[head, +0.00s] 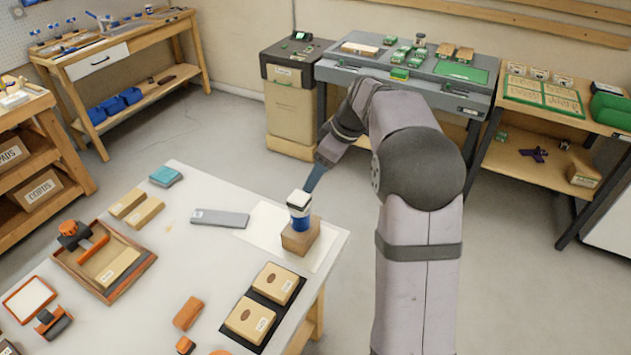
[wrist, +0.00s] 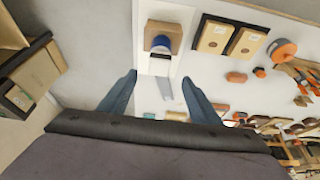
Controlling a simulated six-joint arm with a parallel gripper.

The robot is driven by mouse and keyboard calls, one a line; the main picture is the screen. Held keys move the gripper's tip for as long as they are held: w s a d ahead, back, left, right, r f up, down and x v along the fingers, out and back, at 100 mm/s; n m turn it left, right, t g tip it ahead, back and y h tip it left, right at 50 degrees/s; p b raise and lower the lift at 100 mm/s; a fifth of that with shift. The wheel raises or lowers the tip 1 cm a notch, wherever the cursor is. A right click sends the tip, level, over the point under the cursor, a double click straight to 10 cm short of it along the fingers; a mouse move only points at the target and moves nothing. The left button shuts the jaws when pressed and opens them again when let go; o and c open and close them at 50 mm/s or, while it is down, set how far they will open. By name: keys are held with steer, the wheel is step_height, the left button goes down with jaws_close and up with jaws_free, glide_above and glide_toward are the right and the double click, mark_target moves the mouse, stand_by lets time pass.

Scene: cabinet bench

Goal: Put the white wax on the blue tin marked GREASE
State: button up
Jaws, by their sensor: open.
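A blue tin (head: 299,222) stands upright on a brown block (head: 301,239) near the table's right corner. A white piece with a dark lower edge, apparently the white wax (head: 299,198), sits on top of the tin. The GREASE marking cannot be read. In the wrist view the blue tin (wrist: 160,46) shows on the brown block (wrist: 163,30), beyond my fingertips. My gripper (head: 316,177) is just above and behind the white piece in the head view. In the wrist view my gripper (wrist: 160,88) has its fingers wide apart with nothing held between them.
A grey flat bar (head: 220,218) lies left of the block. A dark tray with two tan boxes (head: 264,303) is in front. A wooden tray (head: 104,262) and orange items (head: 188,313) lie further left. A white sheet (head: 265,225) lies under the block.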

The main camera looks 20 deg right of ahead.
steer(key=s+a+f+m+g+h, duration=0.1)
steer(key=s+a+f+m, duration=0.1)
steer(key=s, duration=0.7)
steer(key=s+a+f+m+g+h, duration=0.1)
steer(key=s+f+m, duration=0.3)
steer(key=s, duration=0.6)
steer(key=s+a+f+m+g+h, duration=0.1)
steer(key=s+a+f+m, duration=0.2)
steer(key=s, duration=0.7)
steer(key=shift+s+f, duration=0.15)
steer(key=shift+f, duration=0.7)
